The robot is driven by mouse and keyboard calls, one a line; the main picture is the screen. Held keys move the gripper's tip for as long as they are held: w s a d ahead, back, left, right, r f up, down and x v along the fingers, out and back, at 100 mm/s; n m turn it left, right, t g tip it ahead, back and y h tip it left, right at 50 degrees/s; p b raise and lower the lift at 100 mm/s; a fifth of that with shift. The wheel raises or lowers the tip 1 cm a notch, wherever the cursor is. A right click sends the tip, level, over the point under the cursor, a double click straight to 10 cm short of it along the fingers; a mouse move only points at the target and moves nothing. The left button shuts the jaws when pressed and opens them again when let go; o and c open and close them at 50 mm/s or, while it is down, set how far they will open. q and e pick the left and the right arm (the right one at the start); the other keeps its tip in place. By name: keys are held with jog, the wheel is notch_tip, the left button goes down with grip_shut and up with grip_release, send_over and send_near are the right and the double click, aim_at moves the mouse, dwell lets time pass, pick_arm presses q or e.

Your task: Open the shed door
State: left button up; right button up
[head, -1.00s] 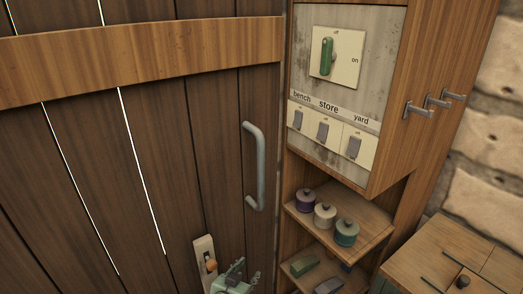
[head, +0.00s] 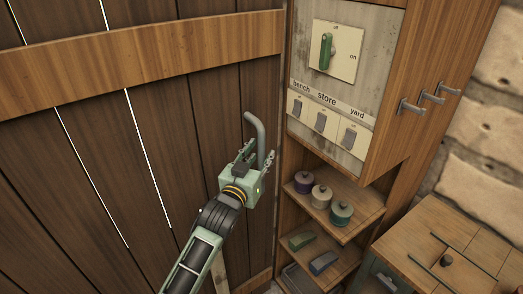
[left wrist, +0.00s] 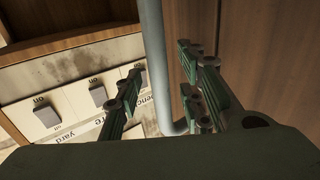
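The shed door (head: 130,120) is dark vertical planks with a lighter cross board, and looks closed against the frame. Its grey bar handle (head: 254,128) stands upright near the right edge; the lower part is hidden behind my left gripper (head: 257,157). In the left wrist view the handle (left wrist: 152,45) runs between the fingers of my left gripper (left wrist: 158,88). The fingers are apart, one side left of the bar and one right, with gaps visible. A pale plate (head: 219,272) on the door is mostly covered by my left arm. My right gripper is not in view.
A wooden cabinet (head: 410,75) stands just right of the door, with a green rotary switch (head: 326,51) and several small switches. Hooks (head: 425,98) stick out from its side. Shelves below hold small pots (head: 321,196). A wooden bench (head: 440,225) is at lower right.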

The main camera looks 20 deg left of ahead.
pick_arm(q)
jog(key=shift+w, duration=0.65)
jog(key=shift+c, duration=0.5)
grip_shut()
